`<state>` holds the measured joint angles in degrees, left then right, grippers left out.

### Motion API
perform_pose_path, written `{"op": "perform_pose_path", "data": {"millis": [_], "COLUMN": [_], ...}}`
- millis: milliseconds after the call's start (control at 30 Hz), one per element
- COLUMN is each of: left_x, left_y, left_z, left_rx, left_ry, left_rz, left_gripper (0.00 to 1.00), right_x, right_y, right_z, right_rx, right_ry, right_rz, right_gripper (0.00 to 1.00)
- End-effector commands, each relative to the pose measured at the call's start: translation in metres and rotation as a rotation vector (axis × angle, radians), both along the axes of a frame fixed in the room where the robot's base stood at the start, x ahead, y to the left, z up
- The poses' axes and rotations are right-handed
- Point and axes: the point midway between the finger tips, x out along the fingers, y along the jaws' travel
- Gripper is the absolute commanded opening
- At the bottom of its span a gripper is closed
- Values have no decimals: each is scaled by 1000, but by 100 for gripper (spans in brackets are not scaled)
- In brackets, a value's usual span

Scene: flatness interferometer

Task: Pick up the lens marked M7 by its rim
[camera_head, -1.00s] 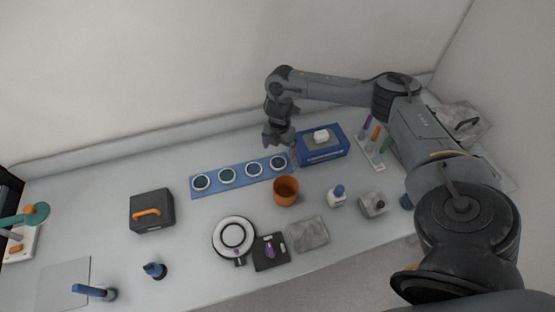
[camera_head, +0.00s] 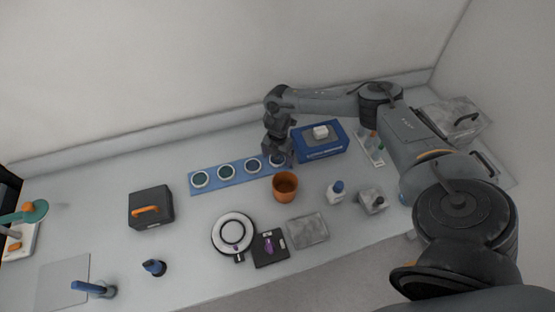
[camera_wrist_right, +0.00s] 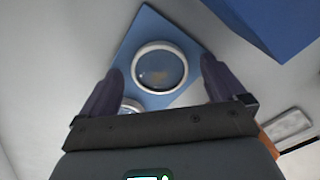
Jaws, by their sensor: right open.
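Several round lenses with pale rims lie in a row on a blue strip (camera_head: 240,173). The rightmost lens (camera_head: 277,161) is partly hidden under my right gripper (camera_head: 279,160). In the right wrist view one lens (camera_wrist_right: 160,68) with a white rim and dark glass sits near the strip's end. My open right gripper (camera_wrist_right: 161,72) has one dark finger on each side of it, with nothing held. I cannot tell how far the fingertips are above it. A second lens (camera_wrist_right: 130,106) is mostly hidden behind the gripper. No M7 marking is legible. My left gripper is not in view.
A blue box (camera_head: 322,150) stands close right of the gripper and shows in the right wrist view (camera_wrist_right: 270,22). An orange cup (camera_head: 285,188) stands just in front. A black case (camera_head: 151,209) is at left. The table behind the strip is clear.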

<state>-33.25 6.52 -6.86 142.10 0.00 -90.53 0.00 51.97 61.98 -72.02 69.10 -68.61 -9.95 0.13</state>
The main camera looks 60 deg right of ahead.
Motion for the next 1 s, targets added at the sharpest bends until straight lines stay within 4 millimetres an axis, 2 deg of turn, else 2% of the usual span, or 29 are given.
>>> {"op": "perform_pose_path", "data": {"millis": [100, 500, 800, 1000], "left_x": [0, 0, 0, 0], "left_y": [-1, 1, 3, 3], "left_z": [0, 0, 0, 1], "left_rx": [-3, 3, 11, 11], "left_ry": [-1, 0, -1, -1], "left_rz": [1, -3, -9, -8], "left_gripper": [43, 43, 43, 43], "right_x": [0, 0, 0, 1], "right_y": [0, 0, 0, -1], "right_z": [0, 0, 2, 12], "right_rx": [0, 0, 0, 0], "right_ry": [0, 0, -1, -2], "right_rz": [0, 0, 0, -1], "right_gripper": [97, 36, 34, 34]}}
